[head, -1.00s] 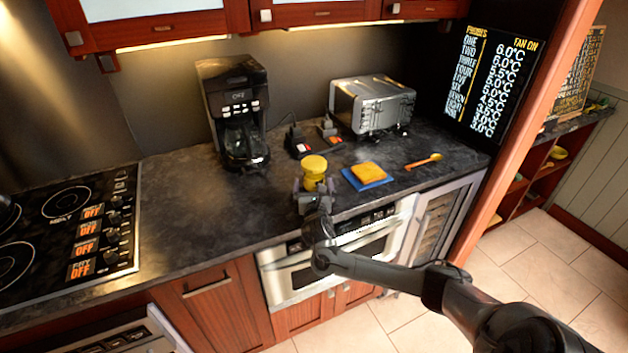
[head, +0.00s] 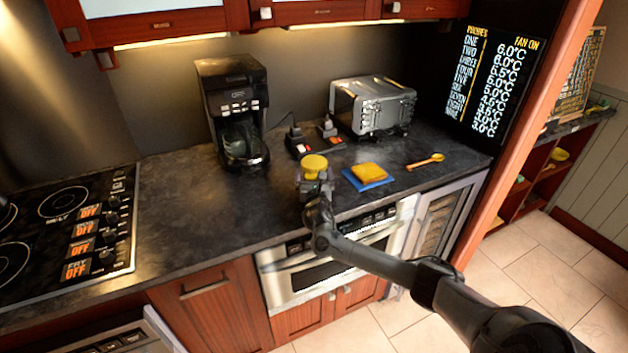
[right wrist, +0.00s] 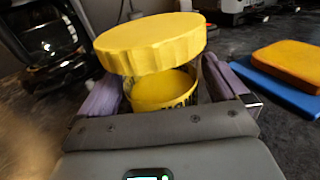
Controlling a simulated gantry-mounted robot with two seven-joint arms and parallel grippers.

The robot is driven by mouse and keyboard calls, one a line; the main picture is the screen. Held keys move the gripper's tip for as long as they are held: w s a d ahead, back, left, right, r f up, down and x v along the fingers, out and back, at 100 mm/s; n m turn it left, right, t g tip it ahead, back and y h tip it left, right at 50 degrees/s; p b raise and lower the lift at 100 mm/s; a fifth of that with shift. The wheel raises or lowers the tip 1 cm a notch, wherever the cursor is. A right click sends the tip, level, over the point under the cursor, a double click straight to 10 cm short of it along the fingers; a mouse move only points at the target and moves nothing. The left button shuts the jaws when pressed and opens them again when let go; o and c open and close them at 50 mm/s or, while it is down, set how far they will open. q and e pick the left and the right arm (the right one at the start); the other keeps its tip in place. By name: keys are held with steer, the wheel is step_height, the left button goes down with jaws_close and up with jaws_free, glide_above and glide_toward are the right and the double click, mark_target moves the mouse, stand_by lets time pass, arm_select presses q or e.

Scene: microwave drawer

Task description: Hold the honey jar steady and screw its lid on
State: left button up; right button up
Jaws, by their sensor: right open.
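The honey jar (right wrist: 165,92) stands on the dark counter, with its lower part hidden behind my gripper in the right wrist view. The yellow lid (head: 313,165) is over its mouth. In the right wrist view the lid (right wrist: 150,44) looks tilted relative to the jar; I cannot tell whether its threads are engaged. My right gripper (head: 314,185) is open, with one purple-padded finger on each side of the jar; the right wrist view shows this gripper (right wrist: 160,92) below the lid. I cannot tell whether the fingers touch the glass. My left gripper is out of view.
A blue board (head: 368,178) with yellow bread-like slices (head: 369,171) lies right of the jar. A wooden spoon (head: 426,161) is farther right. A coffee maker (head: 233,115) and a toaster oven (head: 373,105) stand behind. The counter at left (head: 190,215) is clear.

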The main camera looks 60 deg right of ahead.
mark_target(316, 169)
stand_by(0.3)
steer(key=c, duration=1.3)
steer(key=shift+r, duration=0.15)
steer(key=shift+r+p, duration=0.3)
steer(key=shift+r, duration=0.25)
steer(key=r, duration=0.2)
steer(key=r+p, duration=0.1)
steer(key=shift+s+d+r, duration=0.15)
steer(key=shift+s, duration=0.1)
steer(key=s+d+r+p, duration=0.1)
steer(key=s+r, duration=0.1)
steer(key=s, duration=0.1)
steer(key=s+d+r+p, duration=0.1)
steer(key=s+d+r, duration=0.1)
steer(key=s, duration=0.1)
steer(key=s+d+r+p, duration=0.1)
steer(key=s+r, duration=0.1)
steer(key=s, duration=0.2)
steer(key=shift+d+r, duration=0.15)
steer(key=shift+d, duration=0.2)
